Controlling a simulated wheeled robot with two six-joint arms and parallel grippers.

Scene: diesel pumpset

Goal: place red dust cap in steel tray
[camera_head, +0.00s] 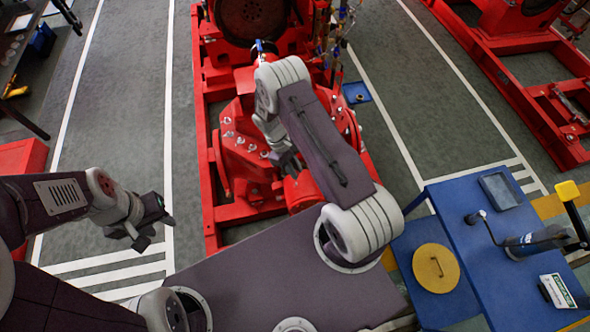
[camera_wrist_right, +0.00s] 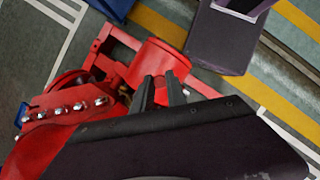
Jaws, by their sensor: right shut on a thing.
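My right gripper (camera_head: 287,163) reaches down over the red pumpset, and its two fingers (camera_wrist_right: 160,88) point at a red round part (camera_wrist_right: 160,58) in the right wrist view. The fingers are close together with red showing between them, shut on a red piece that I take to be the red dust cap; its outline merges with the red pump. A shallow grey tray (camera_head: 500,191), likely the steel tray, lies on the blue cart at the right. My left gripper (camera_head: 152,231) is open and empty above the floor at the left.
The red pumpset frame (camera_head: 205,130) stands ahead.

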